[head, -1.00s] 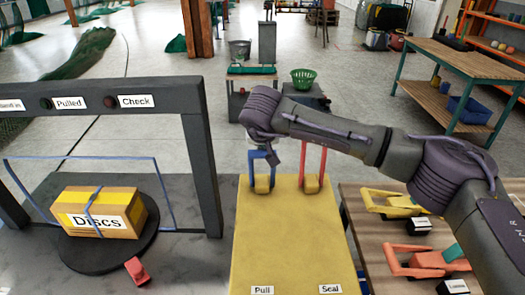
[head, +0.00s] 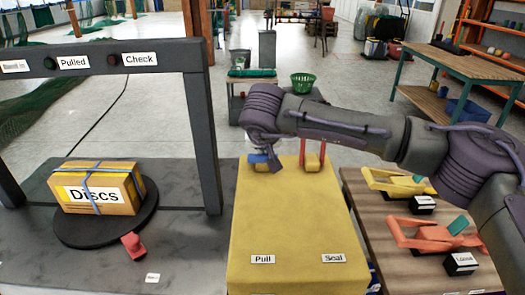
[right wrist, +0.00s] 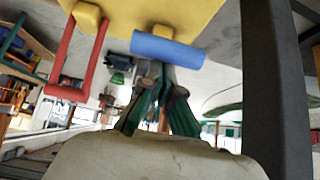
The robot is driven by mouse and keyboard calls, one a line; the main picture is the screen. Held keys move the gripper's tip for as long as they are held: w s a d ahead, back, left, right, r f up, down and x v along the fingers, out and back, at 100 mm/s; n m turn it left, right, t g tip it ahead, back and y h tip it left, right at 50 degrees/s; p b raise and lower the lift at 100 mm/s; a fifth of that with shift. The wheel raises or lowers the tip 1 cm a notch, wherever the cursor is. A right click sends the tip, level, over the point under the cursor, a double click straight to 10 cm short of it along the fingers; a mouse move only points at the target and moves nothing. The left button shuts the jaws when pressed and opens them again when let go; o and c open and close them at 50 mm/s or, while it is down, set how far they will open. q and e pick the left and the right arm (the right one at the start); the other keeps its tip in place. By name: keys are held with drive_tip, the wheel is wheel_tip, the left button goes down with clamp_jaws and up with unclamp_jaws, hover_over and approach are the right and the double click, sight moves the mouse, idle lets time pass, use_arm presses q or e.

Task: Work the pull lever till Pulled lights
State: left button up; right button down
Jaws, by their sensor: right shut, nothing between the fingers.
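The blue pull lever (head: 258,157) stands at the far end of the yellow box (head: 288,215), above the label Pull (head: 262,259). My right gripper (head: 275,165) is beside it, shut and empty. In the right wrist view its fingers (right wrist: 160,78) are close to the blue lever handle (right wrist: 167,47); I cannot tell if they touch. The Pulled lamp (head: 50,62) on the dark arch looks dark green and unlit. The Discs parcel (head: 97,188) sits on the round turntable (head: 85,232), with blue strap (head: 86,178) close against it. My left gripper is not in view.
The red seal lever (head: 302,147) stands right of the blue one; its handle also shows in the right wrist view (right wrist: 64,93). The arch post (head: 203,140) stands left of the box. A wooden table (head: 375,225) with red and yellow hand tools is at the right.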

sight(262, 162)
drive_tip(key=shift+s+a+f+g, duration=0.15)
drive_tip(key=shift+s+f, duration=0.1)
drive_tip(key=shift+f, duration=0.25)
drive_tip(key=shift+s+f+g, duration=0.1)
drive_tip(key=shift+s+f, duration=0.2)
drive_tip(key=shift+f, duration=0.2)
drive_tip(key=shift+s+a+f+g, duration=0.15)
drive_tip(key=shift+s+f, duration=0.1)
drive_tip(key=shift+f, duration=0.25)
drive_tip(key=shift+s+r, duration=0.15)
drive_tip(key=shift+r, duration=0.45)
drive_tip(key=w+r+v, duration=0.1)
drive_tip(key=v, duration=1.1)
drive_tip(key=shift+d+t, duration=0.3)
drive_tip(key=shift+t, duration=0.1)
drive_tip(key=shift+w, duration=0.15)
drive_tip(key=shift+r, duration=0.1)
